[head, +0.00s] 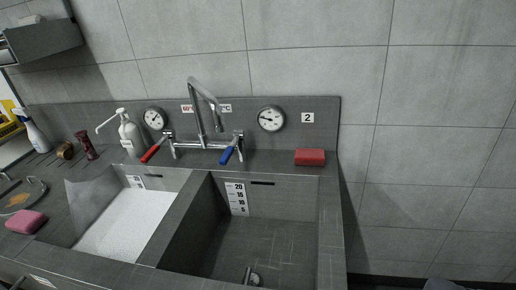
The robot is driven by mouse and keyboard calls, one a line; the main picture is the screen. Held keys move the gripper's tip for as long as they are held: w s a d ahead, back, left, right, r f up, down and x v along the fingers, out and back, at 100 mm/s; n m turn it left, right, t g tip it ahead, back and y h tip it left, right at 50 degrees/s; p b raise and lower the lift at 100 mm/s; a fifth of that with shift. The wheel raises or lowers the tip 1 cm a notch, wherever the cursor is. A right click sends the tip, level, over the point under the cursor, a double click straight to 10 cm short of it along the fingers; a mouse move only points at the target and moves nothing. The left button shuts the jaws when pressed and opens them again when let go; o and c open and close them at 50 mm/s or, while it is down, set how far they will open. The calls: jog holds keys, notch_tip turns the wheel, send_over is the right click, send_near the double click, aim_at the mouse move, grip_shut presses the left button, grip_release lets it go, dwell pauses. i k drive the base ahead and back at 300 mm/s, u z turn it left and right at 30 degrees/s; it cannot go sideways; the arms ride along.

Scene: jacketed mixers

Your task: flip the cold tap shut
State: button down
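The cold tap's blue lever (232,150) sits on the right end of the chrome mixer (202,143) at the back of the sink. It slants down and to the left, towards me. The hot tap's red lever (154,150) is on the left end and also slants down and to the left. The tall spout (197,108) rises between them and hooks over to the right. I cannot make out a water stream under it. My gripper is not in view, so its distance from the blue lever does not show.
Two round gauges (271,118) flank the spout. A red block (310,157) lies right of the taps. A white pump bottle (129,133) stands left of the red lever. The left basin (125,222) holds something white; the right basin (262,250) looks empty of it.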

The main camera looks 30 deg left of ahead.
aim_at(231, 148)
jog(key=z, duration=0.05)
jog(key=i, duration=1)
jog(key=u, duration=0.05)
